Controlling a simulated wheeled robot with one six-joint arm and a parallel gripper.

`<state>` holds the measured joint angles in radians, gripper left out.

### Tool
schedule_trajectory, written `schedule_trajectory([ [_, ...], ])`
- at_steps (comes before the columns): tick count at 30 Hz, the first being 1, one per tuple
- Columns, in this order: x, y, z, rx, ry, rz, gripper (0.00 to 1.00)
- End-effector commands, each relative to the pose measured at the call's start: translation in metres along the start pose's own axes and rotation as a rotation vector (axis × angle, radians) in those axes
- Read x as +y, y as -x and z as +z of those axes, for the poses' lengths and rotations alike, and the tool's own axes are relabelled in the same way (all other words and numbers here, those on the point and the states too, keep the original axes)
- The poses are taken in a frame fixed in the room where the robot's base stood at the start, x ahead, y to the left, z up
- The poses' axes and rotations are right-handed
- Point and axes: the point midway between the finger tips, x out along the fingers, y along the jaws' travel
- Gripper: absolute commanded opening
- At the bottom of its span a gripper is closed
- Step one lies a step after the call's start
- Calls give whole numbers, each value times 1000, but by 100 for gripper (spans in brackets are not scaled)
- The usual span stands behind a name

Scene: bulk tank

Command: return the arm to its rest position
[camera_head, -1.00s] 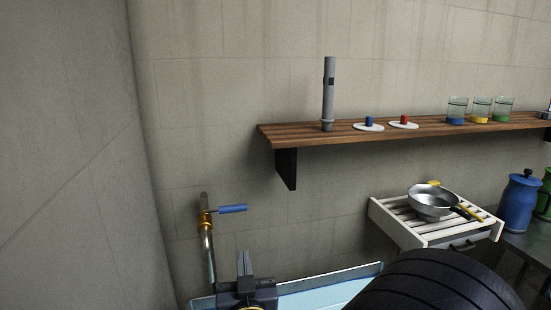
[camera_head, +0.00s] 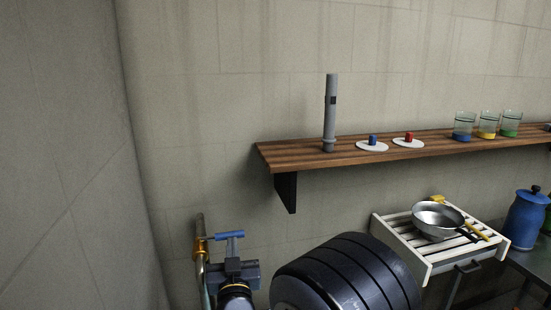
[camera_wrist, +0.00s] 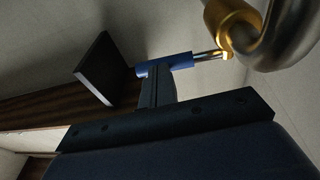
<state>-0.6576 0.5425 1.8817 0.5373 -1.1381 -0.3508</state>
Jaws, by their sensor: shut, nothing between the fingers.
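My gripper (camera_head: 233,252) is shut and empty, low in the head view just in front of and below the blue valve handle (camera_head: 229,235). In the wrist view its fingers (camera_wrist: 158,82) are together, with their tips overlapping the blue handle (camera_wrist: 166,65). I cannot tell whether they touch it. The handle sits on a brass valve (camera_head: 200,247) on a metal pipe, which shows in the wrist view (camera_wrist: 232,22) at the upper right. My dark, ribbed arm link fills the lower middle of the head view.
A wooden shelf (camera_head: 290,155) on the wall holds a grey cylinder (camera_head: 330,115), two small discs with knobs and several glasses. A white slatted rack (camera_head: 428,262) bears a metal pan (camera_head: 437,220). A blue can (camera_head: 525,220) stands at right. The left wall is bare.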

Motion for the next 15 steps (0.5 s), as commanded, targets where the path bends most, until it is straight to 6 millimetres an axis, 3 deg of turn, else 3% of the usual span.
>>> schedule_trajectory([
  [12, -10, 14, -7, -4, 22, 110, 0],
  [15, -12, 34, 1, -2, 23, 117, 0],
])
